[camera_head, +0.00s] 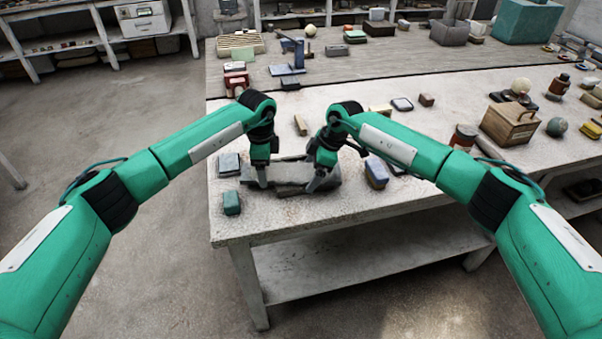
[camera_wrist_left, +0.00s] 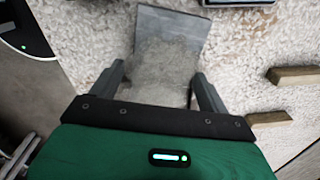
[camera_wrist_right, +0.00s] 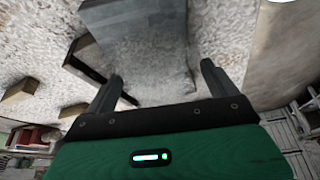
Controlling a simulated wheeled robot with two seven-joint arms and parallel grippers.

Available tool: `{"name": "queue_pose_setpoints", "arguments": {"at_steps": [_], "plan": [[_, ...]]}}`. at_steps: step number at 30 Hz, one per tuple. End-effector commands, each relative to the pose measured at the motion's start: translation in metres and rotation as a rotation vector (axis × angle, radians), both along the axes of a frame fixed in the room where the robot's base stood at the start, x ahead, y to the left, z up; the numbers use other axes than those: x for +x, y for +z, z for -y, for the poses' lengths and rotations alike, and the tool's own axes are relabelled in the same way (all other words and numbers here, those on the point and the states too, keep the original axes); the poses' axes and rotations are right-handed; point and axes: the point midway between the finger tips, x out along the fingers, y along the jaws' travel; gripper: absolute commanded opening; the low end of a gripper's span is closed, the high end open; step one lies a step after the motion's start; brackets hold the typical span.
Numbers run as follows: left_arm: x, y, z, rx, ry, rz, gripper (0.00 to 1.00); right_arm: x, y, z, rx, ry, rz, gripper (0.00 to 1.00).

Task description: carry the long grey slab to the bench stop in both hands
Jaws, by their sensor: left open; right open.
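The long grey slab (camera_head: 291,172) lies on the near left part of the pale bench (camera_head: 350,205). My left gripper (camera_head: 262,180) is open at the slab's left part. In the left wrist view its fingers stand on either side of the slab (camera_wrist_left: 168,60). My right gripper (camera_head: 315,184) is open at the slab's right part. In the right wrist view the slab (camera_wrist_right: 145,50) runs between its spread fingers. I cannot tell whether the fingers touch it. The wrists hide some of the slab's top. I cannot tell which thing is the bench stop.
A tan wooden bar (camera_head: 300,125) lies behind. A wooden box (camera_head: 510,123) stands farther right.

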Motion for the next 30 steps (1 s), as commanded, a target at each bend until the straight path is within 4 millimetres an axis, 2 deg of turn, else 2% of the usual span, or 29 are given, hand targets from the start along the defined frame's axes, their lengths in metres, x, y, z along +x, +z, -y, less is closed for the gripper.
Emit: {"name": "queue_pose_setpoints", "arguments": {"at_steps": [1, 5, 8, 15, 21, 26, 30], "plan": [[-0.006, -0.019, -0.002, 0.010, -0.001, -0.020, 0.90, 0.000, -0.002, 0.000, 0.000, 0.000, 0.001, 0.90], [-0.006, -0.014, -0.002, 0.010, 0.000, -0.018, 0.90, 0.000, -0.002, 0.000, 0.000, 0.000, 0.001, 0.90], [-0.006, -0.003, -0.003, 0.010, -0.001, -0.015, 0.90, 0.001, -0.002, 0.000, 0.000, 0.000, 0.001, 0.90], [-0.009, 0.043, -0.002, 0.003, 0.000, 0.001, 0.90, 0.000, -0.004, 0.002, -0.004, -0.003, 0.000, 0.90], [-0.011, 0.073, -0.002, 0.001, 0.001, 0.008, 0.90, 0.000, -0.006, 0.003, -0.007, -0.005, -0.003, 0.90], [-0.013, 0.084, -0.002, 0.000, 0.000, 0.011, 0.90, 0.000, -0.006, 0.004, -0.008, -0.006, -0.005, 0.90], [-0.013, 0.087, -0.002, 0.000, 0.001, 0.012, 0.90, 0.000, 0.002, 0.007, -0.008, -0.007, -0.003, 0.90]]}}
